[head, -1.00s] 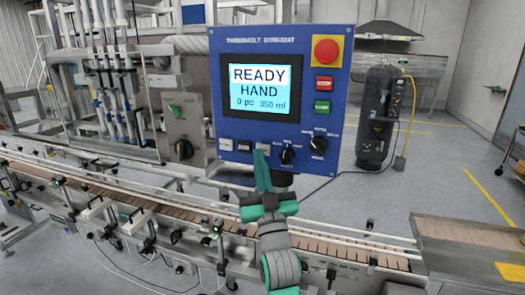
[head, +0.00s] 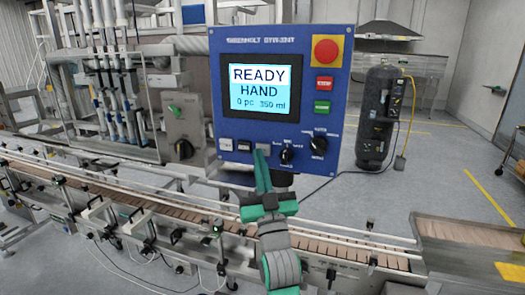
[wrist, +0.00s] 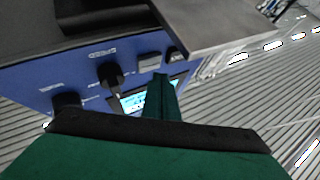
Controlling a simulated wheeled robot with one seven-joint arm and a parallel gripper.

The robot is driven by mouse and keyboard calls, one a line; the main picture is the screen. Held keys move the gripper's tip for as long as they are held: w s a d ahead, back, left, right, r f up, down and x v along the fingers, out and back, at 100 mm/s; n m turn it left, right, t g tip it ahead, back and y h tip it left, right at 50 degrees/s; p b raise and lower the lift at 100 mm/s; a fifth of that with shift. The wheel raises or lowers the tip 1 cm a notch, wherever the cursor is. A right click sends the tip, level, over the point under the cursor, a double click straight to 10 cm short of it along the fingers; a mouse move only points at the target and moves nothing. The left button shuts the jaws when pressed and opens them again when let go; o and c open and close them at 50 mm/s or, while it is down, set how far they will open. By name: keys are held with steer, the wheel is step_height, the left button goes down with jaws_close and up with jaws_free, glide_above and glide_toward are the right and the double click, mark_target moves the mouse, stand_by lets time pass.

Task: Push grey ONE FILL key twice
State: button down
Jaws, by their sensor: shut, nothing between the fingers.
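The grey key (head: 262,147) is the rightmost of the row of small keys under the screen on the blue control panel (head: 222,60). My gripper (head: 260,155) is shut and empty, its green fingertips pointing up at the grey key's lower edge and partly covering it. In the wrist view the fingertips (wrist: 161,76) are close to a grey key (wrist: 149,62) beside a black knob; I cannot tell whether they touch. The screen (head: 259,87) reads READY, HAND, 0 pc 350 ml. Key lettering is too small to read.
A white key (head: 225,145) and a dark key (head: 244,146) sit left of the grey one. Black knobs (head: 286,157) are close to its right. A red mushroom button (head: 326,50) is above. A conveyor (head: 130,206) runs below the panel.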

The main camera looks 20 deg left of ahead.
steer(key=shift+w, duration=0.2)
steer(key=shift+w, duration=0.25)
steer(key=shift+w, duration=0.4)
stand_by(0.7)
stand_by(0.4)
steer(key=shift+s, duration=0.8)
steer(key=shift+s, duration=0.15)
steer(key=shift+s+a, duration=0.1)
steer(key=shift+s, duration=2.3)
stand_by(0.5)
